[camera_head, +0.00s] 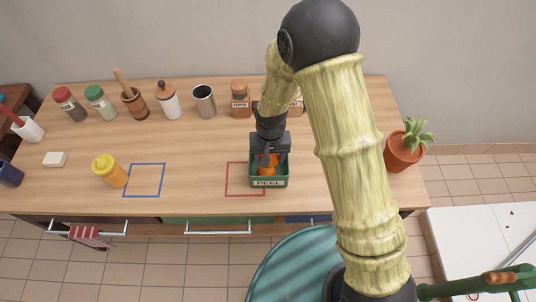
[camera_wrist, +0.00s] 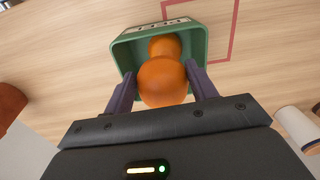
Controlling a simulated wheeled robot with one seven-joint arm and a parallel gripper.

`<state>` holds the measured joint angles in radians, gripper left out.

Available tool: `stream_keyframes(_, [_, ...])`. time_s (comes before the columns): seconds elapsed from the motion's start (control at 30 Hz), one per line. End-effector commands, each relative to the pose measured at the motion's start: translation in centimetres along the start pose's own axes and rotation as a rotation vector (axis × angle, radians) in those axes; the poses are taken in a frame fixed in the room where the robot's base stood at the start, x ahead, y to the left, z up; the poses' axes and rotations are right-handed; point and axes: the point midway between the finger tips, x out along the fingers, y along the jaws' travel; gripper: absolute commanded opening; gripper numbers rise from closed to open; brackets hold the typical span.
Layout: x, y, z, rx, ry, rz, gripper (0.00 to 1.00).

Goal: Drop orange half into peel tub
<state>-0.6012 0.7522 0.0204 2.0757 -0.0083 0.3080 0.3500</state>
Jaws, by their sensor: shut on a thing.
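The green peel tub (camera_head: 268,183), marked PEEL, stands on the wooden counter over the right part of a red square outline. It also shows in the wrist view (camera_wrist: 125,57). My gripper (camera_head: 268,157) is right over the tub, pointing down. Its two purple fingers are shut on an orange half (camera_wrist: 163,82), with its rounded orange side showing in the wrist view. The held piece is over the tub's opening; I cannot tell how far down it is. Another orange piece (camera_wrist: 164,46) lies inside the tub, partly hidden by the held one.
Jars, a mortar (camera_head: 134,103) and a metal cup (camera_head: 204,101) line the back. A potted plant (camera_head: 404,149) stands at the right.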

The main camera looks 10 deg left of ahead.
Motion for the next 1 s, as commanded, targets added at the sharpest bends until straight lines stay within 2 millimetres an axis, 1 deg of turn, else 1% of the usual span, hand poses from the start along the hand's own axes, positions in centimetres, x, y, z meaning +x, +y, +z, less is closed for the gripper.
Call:
stream_keyframes(0.03, [0.53,-0.01,0.00,0.000,0.000,0.000,0.40])
stream_keyframes(0.17, [1.01,-0.15,0.04,-0.003,0.000,0.000,0.40])
stream_keyframes(0.53, [1.12,-0.33,0.09,-0.007,0.000,0.000,0.40])
stream_keyframes(0.57, [1.12,-0.33,0.08,-0.007,0.000,0.000,0.61])
stream_keyframes(0.6, [1.11,-0.32,0.08,-0.007,0.000,0.000,0.69])
stream_keyframes(0.67, [1.12,-0.30,0.08,-0.007,0.000,0.000,0.80])
stream_keyframes(0.7, [1.11,-0.28,0.07,-0.006,0.000,0.000,0.82])
stream_keyframes(1.0, [1.00,-0.17,0.04,-0.004,0.000,0.000,0.82])
